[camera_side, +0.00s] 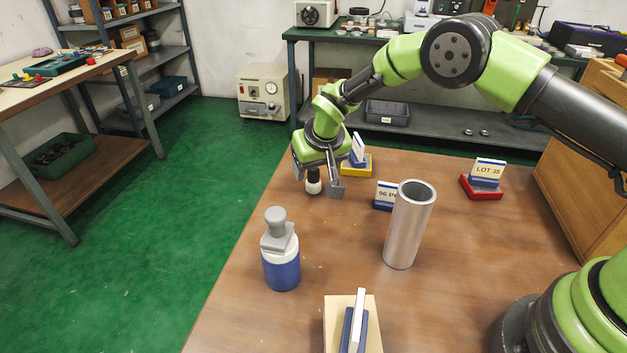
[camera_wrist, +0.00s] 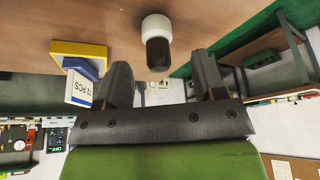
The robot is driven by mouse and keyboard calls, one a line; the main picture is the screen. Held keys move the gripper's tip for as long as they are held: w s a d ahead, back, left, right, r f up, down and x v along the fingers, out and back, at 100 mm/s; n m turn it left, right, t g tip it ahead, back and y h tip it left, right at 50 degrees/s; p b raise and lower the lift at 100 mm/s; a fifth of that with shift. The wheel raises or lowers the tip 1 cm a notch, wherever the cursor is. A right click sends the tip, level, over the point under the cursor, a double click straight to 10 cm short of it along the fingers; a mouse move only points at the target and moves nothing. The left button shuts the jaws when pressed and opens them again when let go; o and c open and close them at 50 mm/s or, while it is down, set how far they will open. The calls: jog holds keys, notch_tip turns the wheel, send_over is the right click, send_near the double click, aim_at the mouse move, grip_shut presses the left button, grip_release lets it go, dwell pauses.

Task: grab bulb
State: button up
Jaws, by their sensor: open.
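The small bulb-like object (camera_side: 314,187) stands on the wooden table with a white rounded part and a dark part above it. In the wrist view the same bulb (camera_wrist: 157,27) shows at the top centre, its dark part toward my gripper. I cannot tell for certain that it is a bulb. My gripper (camera_side: 317,180) is open and points down over it, one finger to either side in the side view. In the wrist view my gripper (camera_wrist: 162,68) has an empty gap between its fingers, roughly in line with the object. No finger clearly touches it.
A blue-and-white bottle with a grey top (camera_side: 281,262) and a metal cylinder (camera_side: 408,228) stand nearer the front. A yellow-based card holder (camera_side: 356,165) is close behind my gripper. A red-based one (camera_side: 482,185) is right. Table between bottle and cylinder is clear.

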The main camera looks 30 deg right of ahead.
aim_at(315, 170)
jog(key=shift+x, duration=2.2)
jog(key=shift+d, duration=0.1)
jog(key=shift+c, duration=0.4)
jog(key=c, duration=0.9)
